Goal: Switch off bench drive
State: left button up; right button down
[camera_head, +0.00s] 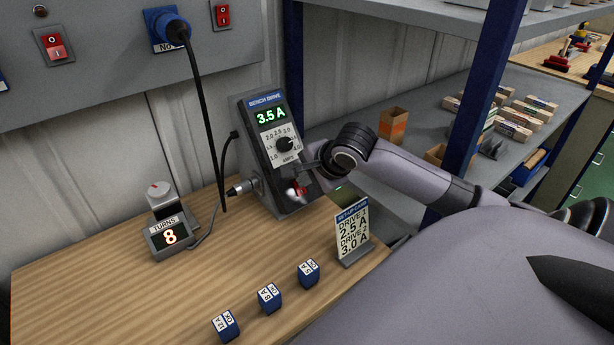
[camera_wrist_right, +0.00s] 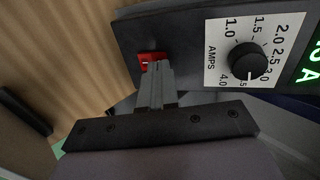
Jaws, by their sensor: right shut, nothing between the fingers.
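The bench drive (camera_head: 250,140) is a dark grey, sloped box at the back of the wooden bench. Its green display (camera_head: 271,115) is lit and reads 3.5 A. Below it is a black dial (camera_head: 284,144) on a white amps scale; it also shows in the right wrist view (camera_wrist_right: 248,61). A red rocker switch (camera_wrist_right: 147,57) sits low on the drive's face. My right gripper (camera_wrist_right: 158,68) is shut and empty, with its fingertips at the switch and partly covering it. Whether they touch it I cannot tell. My left gripper is not in view.
A set-up card (camera_head: 353,232) stands at the bench's right edge. Several blue blocks (camera_head: 269,297) line the front. A turns counter (camera_head: 170,238) reads 8 at the left. A blue plug (camera_head: 166,30) and red wall switches (camera_head: 55,47) are above. The middle of the bench (camera_head: 120,290) is clear.

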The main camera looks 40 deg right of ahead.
jog(key=shift+w+f, duration=0.1)
jog(key=shift+w, duration=0.3)
jog(key=shift+r, duration=0.8)
jog(key=v, duration=0.7)
jog(key=shift+r, duration=0.1)
dwell(0.3)
